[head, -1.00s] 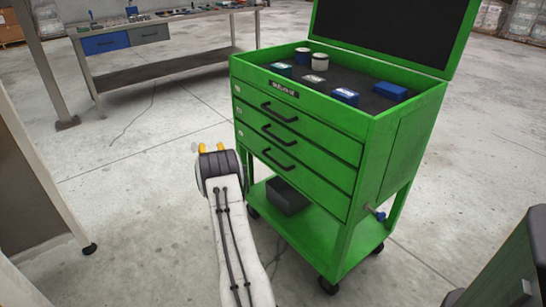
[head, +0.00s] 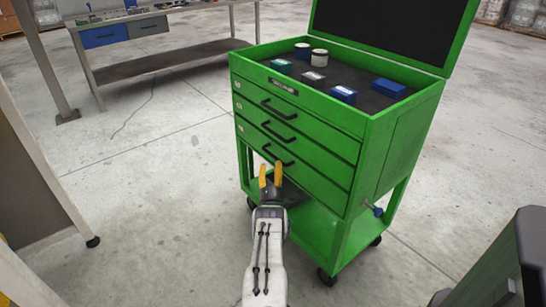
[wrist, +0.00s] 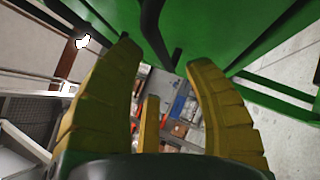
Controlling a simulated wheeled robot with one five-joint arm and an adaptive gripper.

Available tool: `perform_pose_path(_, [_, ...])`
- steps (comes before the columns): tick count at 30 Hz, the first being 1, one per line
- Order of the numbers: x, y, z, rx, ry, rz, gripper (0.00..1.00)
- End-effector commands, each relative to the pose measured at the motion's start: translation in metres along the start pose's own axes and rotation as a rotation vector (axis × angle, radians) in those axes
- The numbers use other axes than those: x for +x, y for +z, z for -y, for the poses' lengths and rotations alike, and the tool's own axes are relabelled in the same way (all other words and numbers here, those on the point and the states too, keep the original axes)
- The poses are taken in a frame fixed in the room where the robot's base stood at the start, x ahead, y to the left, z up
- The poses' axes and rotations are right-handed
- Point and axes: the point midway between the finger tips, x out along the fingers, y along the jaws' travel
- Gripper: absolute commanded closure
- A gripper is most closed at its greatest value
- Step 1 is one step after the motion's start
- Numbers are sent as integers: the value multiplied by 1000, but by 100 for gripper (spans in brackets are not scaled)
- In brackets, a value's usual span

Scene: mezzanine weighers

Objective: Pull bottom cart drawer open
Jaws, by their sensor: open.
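The green cart (head: 345,125) has three drawers in its front, all flush and shut. The bottom drawer (head: 318,182) has a black bar handle (head: 276,156). My gripper (head: 270,172) is open and empty, its yellow fingertips just below and in front of that handle in the head view. In the wrist view, my gripper (wrist: 165,65) has its yellow fingers spread. A dark handle bar (wrist: 150,28) shows near the fingertips against the green cart front. I cannot tell whether the fingers touch it.
The cart's top tray holds several small boxes and cans under a raised lid (head: 395,30). A lower shelf (head: 312,232) lies under the drawers. A workbench (head: 160,68) stands at the back left, and a dark green object (head: 505,270) at the lower right. The floor left of the cart is clear.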

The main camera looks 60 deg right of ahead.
Motion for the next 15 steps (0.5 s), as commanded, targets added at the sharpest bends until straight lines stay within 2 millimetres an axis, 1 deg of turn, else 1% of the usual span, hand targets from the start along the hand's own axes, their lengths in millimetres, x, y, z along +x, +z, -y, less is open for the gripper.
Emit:
perform_pose_path(1, [6, 0, 0, 0, 4, 1, 53])
perform_pose_path(7, [30, -1, 1, 2, 3, 0, 53])
perform_pose_path(15, [51, -2, 1, 2, 0, -1, 53])
